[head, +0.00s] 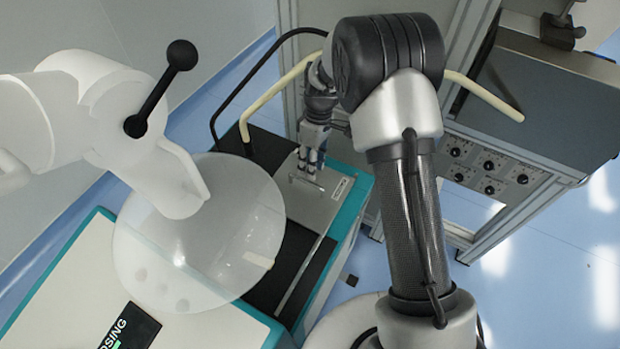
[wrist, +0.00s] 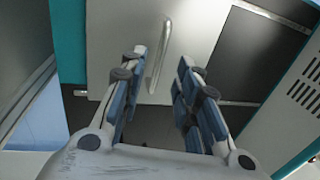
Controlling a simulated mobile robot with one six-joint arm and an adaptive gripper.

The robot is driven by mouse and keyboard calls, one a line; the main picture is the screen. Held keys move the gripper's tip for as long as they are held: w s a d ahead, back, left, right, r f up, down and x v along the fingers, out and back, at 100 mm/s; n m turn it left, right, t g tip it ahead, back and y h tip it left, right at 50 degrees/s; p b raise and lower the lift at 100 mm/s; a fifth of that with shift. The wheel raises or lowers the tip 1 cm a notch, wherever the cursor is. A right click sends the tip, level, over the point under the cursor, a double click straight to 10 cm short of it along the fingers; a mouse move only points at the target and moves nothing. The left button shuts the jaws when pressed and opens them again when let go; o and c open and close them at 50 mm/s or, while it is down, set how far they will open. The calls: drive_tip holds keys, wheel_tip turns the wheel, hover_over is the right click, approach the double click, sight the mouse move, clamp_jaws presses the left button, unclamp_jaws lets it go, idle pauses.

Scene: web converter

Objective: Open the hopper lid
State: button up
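A flat grey metal lid (head: 317,212) lies shut on top of the teal-edged machine in the head view. Its bar handle (wrist: 162,58) shows in the wrist view, raised from the lid plate (wrist: 112,28). My gripper (head: 311,168) points down over the lid near the handle in the head view. In the wrist view my gripper (wrist: 163,60) is open, with a finger on each side of the handle in the picture. Neither finger visibly touches it. I cannot tell how deep the handle sits between the fingers.
A white body with a translucent round disc (head: 235,215) and a black ball-ended lever (head: 160,90) stands at the left. A grey control box with knobs (head: 490,165) is at the right. Cream (head: 484,94) and black bent rails run behind the lid.

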drive_tip(key=b, duration=0.1)
hover_over(306, 186)
drive_tip(key=s+d, duration=0.1)
drive_tip(key=shift+s+f, duration=0.1)
drive_tip(key=shift+f, duration=2.2)
clamp_jaws()
